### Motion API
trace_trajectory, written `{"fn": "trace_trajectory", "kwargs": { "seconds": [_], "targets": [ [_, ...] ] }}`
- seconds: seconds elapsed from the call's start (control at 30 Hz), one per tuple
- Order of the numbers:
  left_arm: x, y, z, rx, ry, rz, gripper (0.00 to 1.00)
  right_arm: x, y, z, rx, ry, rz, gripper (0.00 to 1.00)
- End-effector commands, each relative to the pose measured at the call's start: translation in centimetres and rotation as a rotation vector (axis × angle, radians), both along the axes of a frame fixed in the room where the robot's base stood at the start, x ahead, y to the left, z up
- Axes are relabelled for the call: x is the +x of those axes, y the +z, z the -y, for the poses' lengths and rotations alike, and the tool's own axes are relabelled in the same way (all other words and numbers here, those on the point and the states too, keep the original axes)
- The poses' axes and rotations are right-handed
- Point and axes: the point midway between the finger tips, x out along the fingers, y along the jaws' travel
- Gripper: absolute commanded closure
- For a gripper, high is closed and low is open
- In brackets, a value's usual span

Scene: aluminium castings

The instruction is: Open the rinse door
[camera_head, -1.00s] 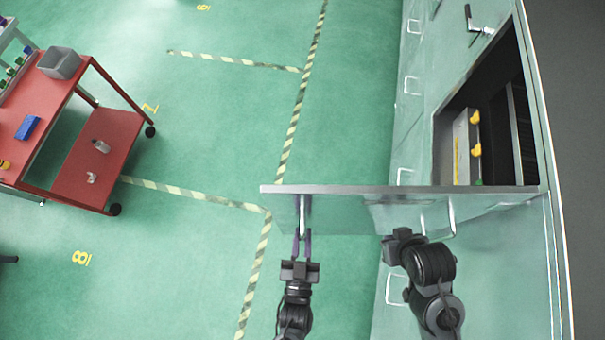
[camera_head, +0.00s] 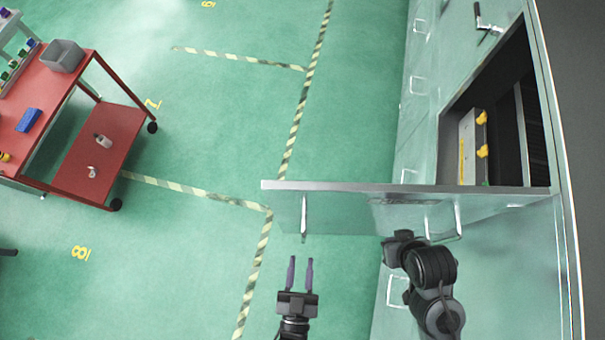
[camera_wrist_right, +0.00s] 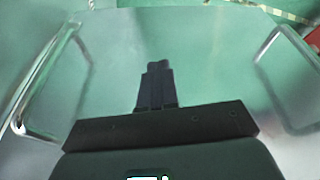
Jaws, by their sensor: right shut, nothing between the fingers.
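The rinse door (camera_head: 345,208) stands swung out from the pale green cabinet, about square to its front, with the dark opening (camera_head: 505,115) behind it exposed. Its upright bar handle (camera_head: 304,215) is near the free edge. My left gripper (camera_head: 300,272) is open and empty, just below the handle in the head view and apart from it. My right gripper (camera_wrist_right: 154,85) is shut and empty, pointing at a blurred green panel in the wrist view. In the head view its fingers are not clearly seen by the door's near side.
Inside the opening is a light block with yellow parts (camera_head: 482,135). Drawer handles (camera_head: 418,85) line the cabinet front. A red cart (camera_head: 105,150) with a grey bin (camera_head: 62,56) stands at the left. The green floor between is clear.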

Motion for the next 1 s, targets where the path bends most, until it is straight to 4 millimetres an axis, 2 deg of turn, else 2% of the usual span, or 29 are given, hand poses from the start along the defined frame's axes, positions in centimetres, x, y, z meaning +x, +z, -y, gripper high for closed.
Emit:
{"fn": "trace_trajectory", "kwargs": {
  "seconds": [0.1, 0.3, 0.83, 1.0],
  "targets": [
    [-1.8, -0.2, -0.1, 0.000, -0.001, -0.002, 0.65, 0.0, -0.6, 0.0, 0.001, -0.001, 0.000, 1.00],
    [-3.2, 0.0, -0.2, -0.001, -0.001, 0.000, 0.65, 0.0, -0.9, 0.0, 0.001, -0.001, 0.000, 1.00],
    [-3.4, 0.2, -0.2, -0.001, 0.000, 0.001, 0.65, 0.0, -0.7, 0.2, -0.008, 0.006, -0.001, 1.00],
    [-3.4, 2.2, -0.2, -0.001, 0.000, 0.001, 0.65, -0.1, 1.2, 0.2, -0.009, 0.006, -0.002, 1.00]
  ]
}}
